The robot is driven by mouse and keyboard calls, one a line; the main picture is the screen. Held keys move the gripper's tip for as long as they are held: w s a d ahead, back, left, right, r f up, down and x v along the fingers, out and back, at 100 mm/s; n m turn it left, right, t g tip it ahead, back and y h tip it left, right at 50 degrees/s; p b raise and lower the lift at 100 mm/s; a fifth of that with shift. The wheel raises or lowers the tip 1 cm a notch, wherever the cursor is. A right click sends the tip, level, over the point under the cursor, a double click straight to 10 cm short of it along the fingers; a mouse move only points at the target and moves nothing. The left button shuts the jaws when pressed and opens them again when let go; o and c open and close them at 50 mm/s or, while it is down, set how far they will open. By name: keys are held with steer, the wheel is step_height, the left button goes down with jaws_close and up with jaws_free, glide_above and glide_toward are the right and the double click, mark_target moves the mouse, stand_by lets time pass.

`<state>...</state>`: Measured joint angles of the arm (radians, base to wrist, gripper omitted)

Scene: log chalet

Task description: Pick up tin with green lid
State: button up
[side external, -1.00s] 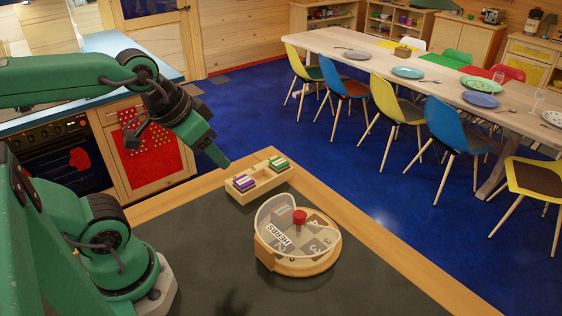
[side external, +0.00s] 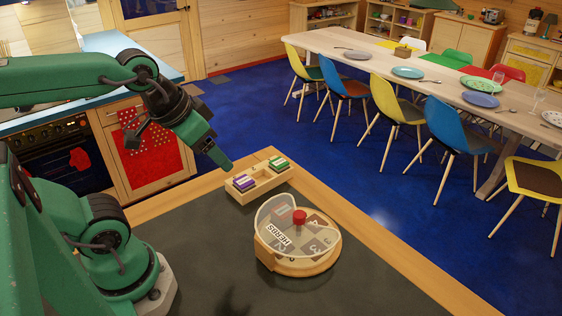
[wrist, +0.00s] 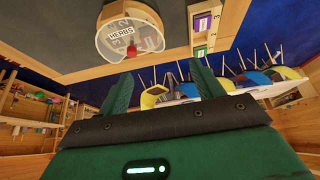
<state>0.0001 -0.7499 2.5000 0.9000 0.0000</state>
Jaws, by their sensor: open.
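The tin with the green lid (side external: 279,163) sits at the far right end of a small two-place wooden holder (side external: 262,186). A pale label strip crosses its lid. It also shows in the wrist view (wrist: 200,52), near the top right. A similar tin with a purple lid (side external: 243,182) sits at the other end of the holder. My gripper (side external: 224,163) is above and to the left of the holder, apart from both tins. In the wrist view its two fingers (wrist: 162,86) stand wide apart with nothing between them.
A round wooden turntable (side external: 297,266) with a clear cover marked HERBS and a red knob (side external: 299,217) stands in front of the holder. The dark counter (side external: 200,240) around it is clear. The holder is close to the counter's wooden edge (side external: 355,220).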

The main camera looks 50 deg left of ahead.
steer(key=m+g, duration=0.6)
steer(key=m, duration=1.1)
glide_above(280, 161)
steer(key=f, duration=1.2)
steer(key=shift+s+d+f, duration=0.2)
steer(key=shift+s+f, duration=0.05)
steer(key=shift+f, duration=0.05)
steer(key=shift+w+a+f, duration=0.15)
steer(key=shift+f, duration=0.15)
steer(key=shift+f, duration=0.1)
steer(key=shift+f, duration=1.2)
steer(key=shift+f, duration=0.1)
